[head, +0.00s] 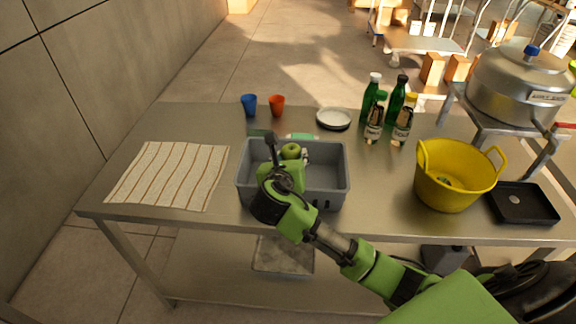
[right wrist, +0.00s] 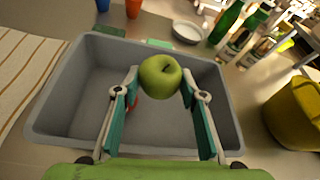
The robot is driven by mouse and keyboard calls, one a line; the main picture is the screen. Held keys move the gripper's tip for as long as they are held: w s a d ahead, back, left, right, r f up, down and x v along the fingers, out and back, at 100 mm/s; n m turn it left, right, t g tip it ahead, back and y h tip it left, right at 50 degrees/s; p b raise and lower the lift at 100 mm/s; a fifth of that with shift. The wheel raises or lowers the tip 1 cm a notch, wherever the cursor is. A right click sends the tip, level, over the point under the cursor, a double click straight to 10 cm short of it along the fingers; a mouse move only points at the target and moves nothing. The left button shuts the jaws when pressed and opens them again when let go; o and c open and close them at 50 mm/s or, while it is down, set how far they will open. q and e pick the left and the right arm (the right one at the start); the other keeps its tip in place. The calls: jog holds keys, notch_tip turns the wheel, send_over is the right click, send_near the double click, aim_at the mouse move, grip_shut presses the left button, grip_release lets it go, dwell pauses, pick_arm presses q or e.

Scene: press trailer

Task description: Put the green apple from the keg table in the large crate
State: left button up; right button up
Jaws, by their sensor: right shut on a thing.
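The green apple (right wrist: 160,77) is held between the fingertips of my right gripper (right wrist: 160,82) in the right wrist view. In the head view the apple (head: 290,151) shows just beyond my right gripper (head: 299,157), over the grey crate (head: 335,190). The crate's grey rim and walls also show around it in the right wrist view (right wrist: 60,105). I cannot tell whether the apple touches the crate floor. A small red thing (right wrist: 132,104) shows partly behind the left finger. My left gripper is not in view.
A striped cloth (head: 170,176) lies left of the crate. Blue (head: 249,105) and orange (head: 277,105) cups and a white plate (head: 334,119) stand behind it. Several bottles (head: 376,120), a yellow basket (head: 455,180), a black tray (head: 523,203) and a large pot (head: 520,85) are at right.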

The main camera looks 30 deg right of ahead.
jog(key=shift+w+d+f, duration=0.25)
jog(key=shift+w+f, duration=0.6)
jog(key=shift+f, duration=0.15)
notch_tip(320, 180, down, 3)
jog(key=shift+w+f, duration=0.1)
jog(key=shift+f, duration=0.2)
